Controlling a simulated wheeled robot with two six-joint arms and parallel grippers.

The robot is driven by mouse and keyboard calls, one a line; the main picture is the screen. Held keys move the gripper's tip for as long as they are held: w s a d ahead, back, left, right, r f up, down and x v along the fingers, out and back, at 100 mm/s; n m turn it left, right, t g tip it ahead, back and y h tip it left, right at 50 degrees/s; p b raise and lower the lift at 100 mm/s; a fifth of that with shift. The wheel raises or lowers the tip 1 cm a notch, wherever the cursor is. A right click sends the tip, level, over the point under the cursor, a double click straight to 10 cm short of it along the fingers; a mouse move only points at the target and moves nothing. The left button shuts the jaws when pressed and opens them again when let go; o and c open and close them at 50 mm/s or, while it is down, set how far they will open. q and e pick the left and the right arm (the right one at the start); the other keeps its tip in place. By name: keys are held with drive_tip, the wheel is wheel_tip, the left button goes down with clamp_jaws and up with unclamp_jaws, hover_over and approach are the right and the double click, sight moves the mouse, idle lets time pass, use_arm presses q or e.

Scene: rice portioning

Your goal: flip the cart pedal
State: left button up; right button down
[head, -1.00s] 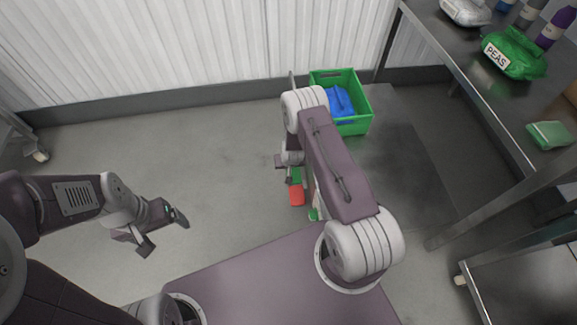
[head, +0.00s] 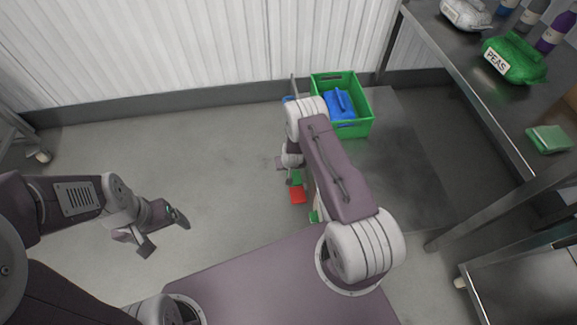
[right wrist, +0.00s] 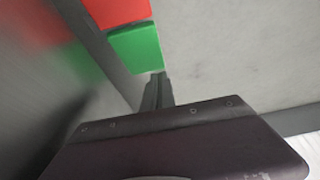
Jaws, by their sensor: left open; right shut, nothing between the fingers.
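The cart pedal shows as a red part (head: 298,196) and a green part beside it in the head view, low near the floor and partly hidden by my right arm. In the right wrist view the red part (right wrist: 115,11) is at the top, with the green part (right wrist: 136,50) just below it. My right gripper (right wrist: 157,92) is shut and empty, its fingertips close by the green part; I cannot tell whether they touch. My left gripper (head: 167,236) is open and empty over the floor at the left, far from the pedal.
A green crate (head: 352,130) with a blue item (head: 340,104) stands on the floor behind my right arm. A steel table (head: 470,70) with a peas bag (head: 514,60) is at the right. The floor (head: 210,140) between is clear.

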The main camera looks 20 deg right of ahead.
drive_tip(key=p+v, duration=0.3)
drive_tip(key=v, duration=0.3)
drive_tip(key=shift+w+r, duration=0.1)
drive_tip(key=shift+r, duration=0.05)
use_arm(q)
wheel_tip(320, 180, up, 6)
drive_tip(key=shift+f+p, duration=0.25)
drive_tip(key=shift+p, duration=0.3)
use_arm(e)
drive_tip(key=shift+s+r, duration=0.3)
drive_tip(key=shift+r, duration=0.25)
